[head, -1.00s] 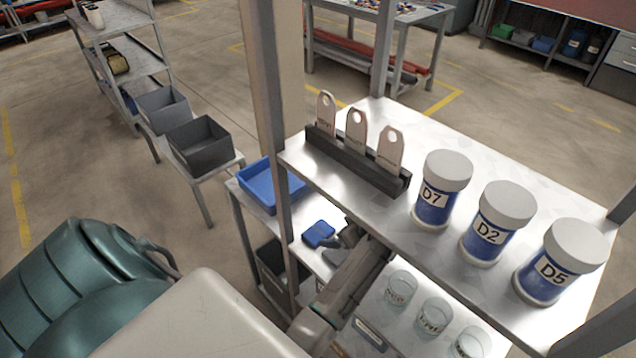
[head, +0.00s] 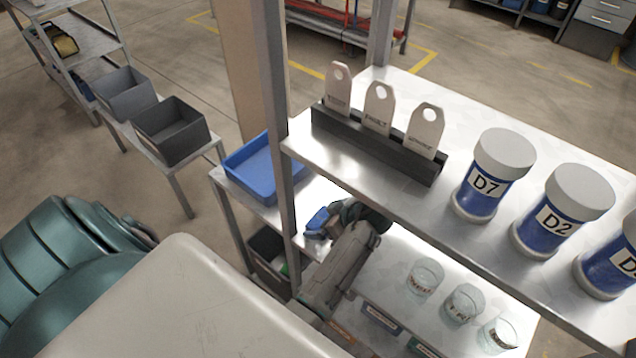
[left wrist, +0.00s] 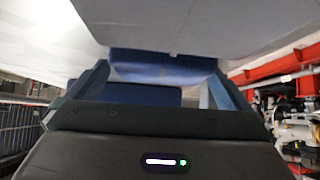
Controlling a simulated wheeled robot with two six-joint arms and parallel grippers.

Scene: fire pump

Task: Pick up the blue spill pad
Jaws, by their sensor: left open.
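The blue spill pad (head: 317,222) is on the lower shelf, right of the blue tray and just behind the grey post, partly covered by my gripper. My left gripper (head: 330,222) reaches under the upper shelf, with its jaws right at the pad. In the left wrist view, the two fingers (left wrist: 155,90) stand apart, with a dark blue surface (left wrist: 140,95), likely the pad, between or just beyond them. Whether the fingers touch it cannot be told. My right gripper is not in view.
A blue tray (head: 262,168) stands left of the post (head: 277,130). Glass beakers (head: 425,278) stand below, right of my arm.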

